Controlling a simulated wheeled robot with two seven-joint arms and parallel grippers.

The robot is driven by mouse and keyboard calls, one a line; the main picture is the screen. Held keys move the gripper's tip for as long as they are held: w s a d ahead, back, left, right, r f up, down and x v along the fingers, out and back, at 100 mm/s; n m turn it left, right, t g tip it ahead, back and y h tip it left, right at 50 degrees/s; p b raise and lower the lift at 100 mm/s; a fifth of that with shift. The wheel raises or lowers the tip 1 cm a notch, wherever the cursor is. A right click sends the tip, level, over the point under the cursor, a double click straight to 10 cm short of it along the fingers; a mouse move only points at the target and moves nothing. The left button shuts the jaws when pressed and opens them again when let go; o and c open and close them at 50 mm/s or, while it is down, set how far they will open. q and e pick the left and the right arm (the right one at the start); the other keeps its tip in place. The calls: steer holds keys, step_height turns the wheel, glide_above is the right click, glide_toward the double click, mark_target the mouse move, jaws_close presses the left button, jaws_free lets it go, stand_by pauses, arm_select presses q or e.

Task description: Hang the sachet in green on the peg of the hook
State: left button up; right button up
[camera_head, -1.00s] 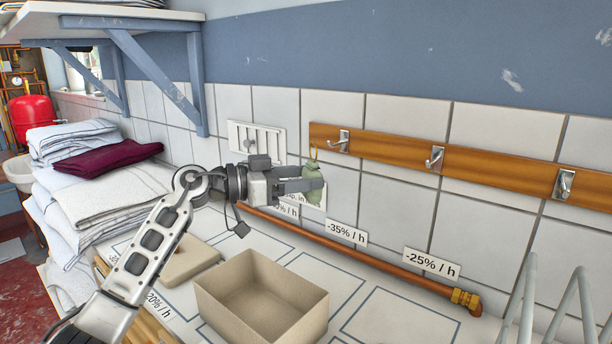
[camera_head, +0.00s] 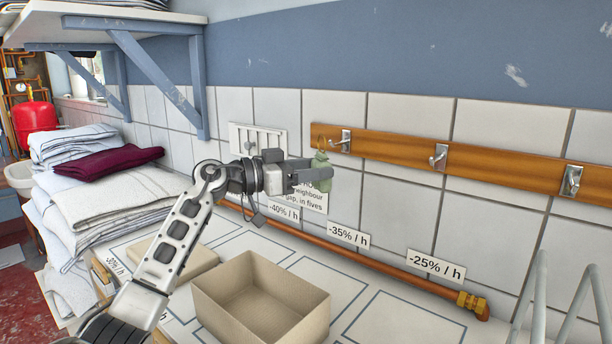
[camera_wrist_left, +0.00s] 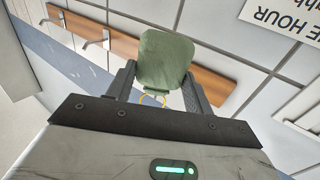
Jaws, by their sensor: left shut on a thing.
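The green sachet (camera_head: 323,172) is pinched between the fingers of my left gripper (camera_head: 312,177), upright in front of the wall. Its thin yellow loop (camera_head: 321,142) stands up above the gripper, just left of the leftmost metal hook (camera_head: 343,141) on the wooden rail. I cannot tell whether the loop touches that hook's peg; it looks apart from it. In the left wrist view the sachet (camera_wrist_left: 165,58) sits between both fingers, with the yellow loop (camera_wrist_left: 152,100) near the palm. My right gripper is not in view.
The wooden rail (camera_head: 505,168) carries two more hooks to the right (camera_head: 438,157) (camera_head: 571,181). Below are a copper pipe (camera_head: 380,264), an open beige box (camera_head: 215,312) and price-like labels. Folded linen (camera_head: 105,200) is stacked at left, under a blue-bracketed shelf (camera_head: 150,62).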

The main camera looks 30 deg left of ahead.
arm_select(q)
steer(key=w+f, duration=0.2)
steer(key=w, duration=0.4)
steer(key=shift+d, duration=0.4)
stand_by(0.4)
stand_by(0.4)
steer(key=o, duration=1)
steer(key=shift+r, duration=0.1)
steer(key=shift+o, duration=0.2)
steer(key=shift+s, duration=0.1)
